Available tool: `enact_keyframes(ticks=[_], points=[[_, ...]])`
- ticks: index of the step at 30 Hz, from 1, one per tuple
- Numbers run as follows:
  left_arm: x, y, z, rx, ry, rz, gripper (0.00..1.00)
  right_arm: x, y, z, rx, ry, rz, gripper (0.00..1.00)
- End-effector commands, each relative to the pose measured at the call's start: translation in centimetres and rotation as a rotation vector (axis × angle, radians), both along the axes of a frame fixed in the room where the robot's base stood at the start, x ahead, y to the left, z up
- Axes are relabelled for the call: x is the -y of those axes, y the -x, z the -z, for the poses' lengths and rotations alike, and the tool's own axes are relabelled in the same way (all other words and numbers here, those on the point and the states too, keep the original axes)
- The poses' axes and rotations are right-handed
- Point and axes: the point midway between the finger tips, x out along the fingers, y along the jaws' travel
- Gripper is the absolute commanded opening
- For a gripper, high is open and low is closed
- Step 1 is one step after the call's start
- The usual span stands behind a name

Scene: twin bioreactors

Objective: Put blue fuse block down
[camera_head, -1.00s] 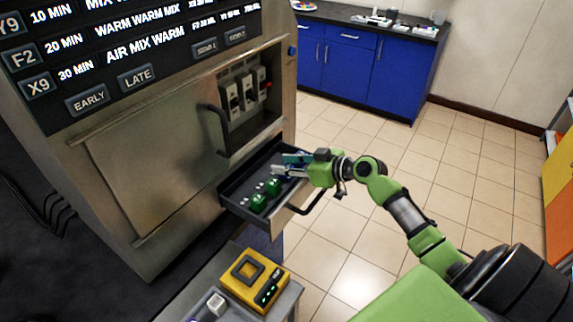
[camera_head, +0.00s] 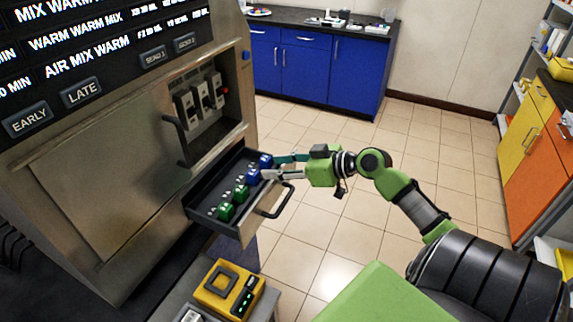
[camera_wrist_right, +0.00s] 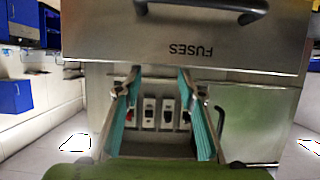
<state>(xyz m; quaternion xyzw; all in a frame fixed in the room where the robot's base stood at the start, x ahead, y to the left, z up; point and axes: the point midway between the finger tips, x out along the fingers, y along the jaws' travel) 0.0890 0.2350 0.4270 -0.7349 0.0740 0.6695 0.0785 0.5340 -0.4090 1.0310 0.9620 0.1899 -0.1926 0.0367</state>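Two blue fuse blocks, one nearer (camera_head: 254,177) and one farther (camera_head: 265,161), sit upright in the open drawer (camera_head: 205,212) at its far right end. My right gripper (camera_head: 269,167) is beside them at the drawer's front edge, its fingers spread. The wrist view shows the two teal-padded fingers (camera_wrist_right: 161,110) wide apart with nothing held between them. Whether a fingertip touches a blue block is too small to tell. My left gripper is out of view.
Two green fuse blocks (camera_head: 233,202) share the drawer. The drawer handle (camera_head: 277,203) sticks out below my gripper. Fuse switches (camera_head: 200,100) sit in a recess above. A yellow device (camera_head: 228,288) stands on a cart in front. Tiled floor to the right is clear.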

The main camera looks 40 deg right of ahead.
Motion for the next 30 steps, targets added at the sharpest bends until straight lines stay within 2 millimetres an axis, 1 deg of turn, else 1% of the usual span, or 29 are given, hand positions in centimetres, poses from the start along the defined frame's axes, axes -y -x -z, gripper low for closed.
enact_keyframes(ticks=[1,3,9,30], points=[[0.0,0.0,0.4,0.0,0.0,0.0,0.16,0.3,0.7,0.0,-0.001,0.001,0.001,0.36],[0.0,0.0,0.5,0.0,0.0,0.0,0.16,0.6,1.3,-0.4,0.0,0.0,0.001,0.36],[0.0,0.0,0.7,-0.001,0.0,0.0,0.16,1.0,2.3,-1.1,0.001,0.0,0.001,0.36],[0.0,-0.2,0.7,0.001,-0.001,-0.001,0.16,1.0,2.4,-1.2,0.002,0.0,0.001,0.36]])
